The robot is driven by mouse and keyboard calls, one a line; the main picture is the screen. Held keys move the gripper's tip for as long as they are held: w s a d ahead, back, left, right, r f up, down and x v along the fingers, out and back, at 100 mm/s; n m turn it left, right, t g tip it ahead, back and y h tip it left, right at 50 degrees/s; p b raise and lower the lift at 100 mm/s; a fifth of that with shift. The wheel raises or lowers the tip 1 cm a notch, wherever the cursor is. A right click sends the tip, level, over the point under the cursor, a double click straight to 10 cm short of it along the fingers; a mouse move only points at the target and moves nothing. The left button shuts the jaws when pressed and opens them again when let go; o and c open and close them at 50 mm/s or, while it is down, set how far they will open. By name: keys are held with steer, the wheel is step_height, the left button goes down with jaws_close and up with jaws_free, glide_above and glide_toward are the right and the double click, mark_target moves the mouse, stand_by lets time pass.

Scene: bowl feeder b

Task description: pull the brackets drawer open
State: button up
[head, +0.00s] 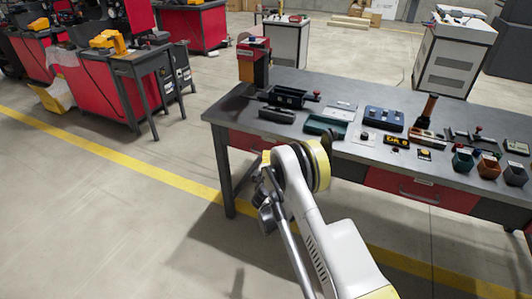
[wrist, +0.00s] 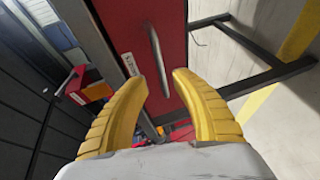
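In the wrist view a red drawer front (wrist: 172,85) fills the middle, with a silver bar handle (wrist: 158,60) running nearly upright in the picture. A small white label (wrist: 129,64) sits beside it; its text is too small to read. My gripper (wrist: 159,82) is open, its two yellow fingers apart, with the handle in line with the gap between them and nothing visibly held. In the head view a red drawer front (head: 248,141) shows under the bench's left part, partly behind my arm, and looks shut. My gripper is mostly hidden by the arm there.
The dark workbench (head: 237,104) carries trays, bins and tools. A second red drawer (head: 408,190) with a handle is further right under it. Grey bench legs (wrist: 265,78) stand near my gripper. The floor in front is clear, with a yellow line (head: 130,160).

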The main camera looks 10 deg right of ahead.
steer(key=b+x, duration=0.1)
steer(key=x, duration=0.4)
steer(key=shift+w+f, duration=0.15)
jaws_close()
